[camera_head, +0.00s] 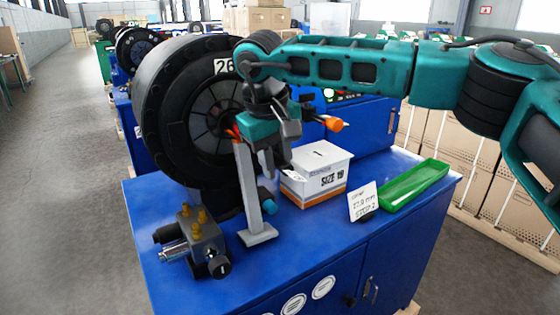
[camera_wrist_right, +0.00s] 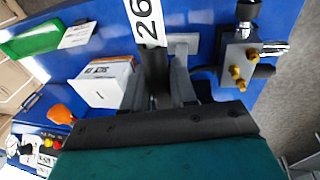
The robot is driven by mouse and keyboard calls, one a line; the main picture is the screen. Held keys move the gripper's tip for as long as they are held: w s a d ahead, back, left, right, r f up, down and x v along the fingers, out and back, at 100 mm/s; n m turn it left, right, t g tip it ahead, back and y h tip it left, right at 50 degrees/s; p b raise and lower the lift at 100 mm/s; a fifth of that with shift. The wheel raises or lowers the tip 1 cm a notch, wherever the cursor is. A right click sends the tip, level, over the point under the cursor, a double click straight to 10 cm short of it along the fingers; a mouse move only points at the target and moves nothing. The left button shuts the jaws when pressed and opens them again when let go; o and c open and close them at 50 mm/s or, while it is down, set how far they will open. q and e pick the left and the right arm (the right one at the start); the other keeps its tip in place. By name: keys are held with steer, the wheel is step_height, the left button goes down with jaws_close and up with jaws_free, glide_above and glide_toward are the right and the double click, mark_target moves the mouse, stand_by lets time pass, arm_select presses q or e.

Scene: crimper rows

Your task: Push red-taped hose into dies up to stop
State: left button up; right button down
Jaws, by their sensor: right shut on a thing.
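The black round crimper head (camera_head: 175,105) stands at the left of the bench, with its dies (camera_head: 212,112) around a dark centre. My right gripper (camera_head: 277,150) is just right of the dies, above the grey support post (camera_head: 247,190). In the right wrist view its fingers (camera_wrist_right: 165,90) are shut on a dark thing, apparently the hose, mostly hidden by the gripper. A small orange-red bit (camera_head: 235,132) shows between the dies and the gripper; I cannot tell if it is the tape. How deep the hose sits is hidden. My left gripper is not in view.
A white SIZE 19 box (camera_head: 318,178), a step card (camera_head: 363,203) and a green tray (camera_head: 415,186) stand on the blue bench (camera_head: 320,240). A grey block with brass fittings (camera_head: 195,240) is at the front left. An orange knob (camera_head: 335,124) is right of the gripper.

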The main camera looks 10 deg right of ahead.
steer(key=shift+a+r, duration=0.1)
steer(key=shift+w+r, duration=0.1)
steer(key=shift+r, duration=0.65)
jaws_free()
steer(key=shift+g, duration=0.3)
stand_by(0.4)
stand_by(0.4)
step_height(320, 180, up, 7)
steer(key=s+a, duration=0.1)
stand_by(0.9)
steer(key=shift+s+f, duration=0.1)
steer(key=shift+f, duration=0.1)
